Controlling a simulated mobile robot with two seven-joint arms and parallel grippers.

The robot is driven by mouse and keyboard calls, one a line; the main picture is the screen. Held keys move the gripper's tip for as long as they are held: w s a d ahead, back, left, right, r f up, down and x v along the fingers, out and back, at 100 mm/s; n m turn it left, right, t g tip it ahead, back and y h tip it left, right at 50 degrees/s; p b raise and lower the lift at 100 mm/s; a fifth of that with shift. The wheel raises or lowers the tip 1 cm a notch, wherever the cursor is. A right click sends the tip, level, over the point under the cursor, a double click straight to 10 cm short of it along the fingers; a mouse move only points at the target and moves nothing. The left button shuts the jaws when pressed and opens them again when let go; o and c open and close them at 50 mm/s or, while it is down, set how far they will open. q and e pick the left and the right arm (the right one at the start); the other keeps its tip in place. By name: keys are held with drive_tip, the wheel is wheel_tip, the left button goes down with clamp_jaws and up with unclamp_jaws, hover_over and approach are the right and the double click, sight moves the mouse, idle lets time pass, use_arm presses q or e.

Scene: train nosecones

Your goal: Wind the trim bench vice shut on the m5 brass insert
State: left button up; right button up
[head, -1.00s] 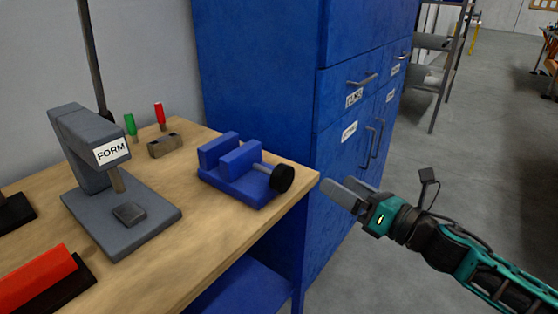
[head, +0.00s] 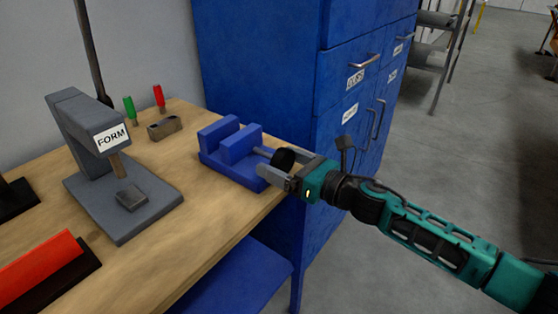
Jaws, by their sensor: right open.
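The blue trim bench vice (head: 232,153) sits near the right end of the wooden bench, its two jaws apart with a gap between them. Its black round handle knob (head: 284,158) is on the right end of the screw. My right gripper (head: 268,164) is open, with its fingers on either side of the knob; I cannot tell whether they touch it. No brass insert can be made out in the vice gap from here. My left gripper is not in view.
A grey press labelled FORM (head: 98,150) stands left on the bench (head: 190,225). A grey-brown block (head: 164,128) and green and red handled tools (head: 159,98) are behind. A red-and-black item (head: 45,270) lies front left. A blue cabinet (head: 260,70) stands close behind the vice.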

drive_tip(key=shift+w+a, duration=0.3)
drive_tip(key=shift+a, duration=0.15)
drive_tip(key=c, duration=1)
drive_tip(key=m+p, duration=0.1)
drive_tip(key=m, duration=0.2)
drive_tip(key=shift+r+p, duration=0.1)
drive_tip(key=shift+p, duration=0.2)
drive_tip(key=shift+c, duration=0.2)
drive_tip(key=shift+m, duration=0.6)
drive_tip(key=shift+s+f, duration=0.1)
drive_tip(key=shift+f, duration=0.1)
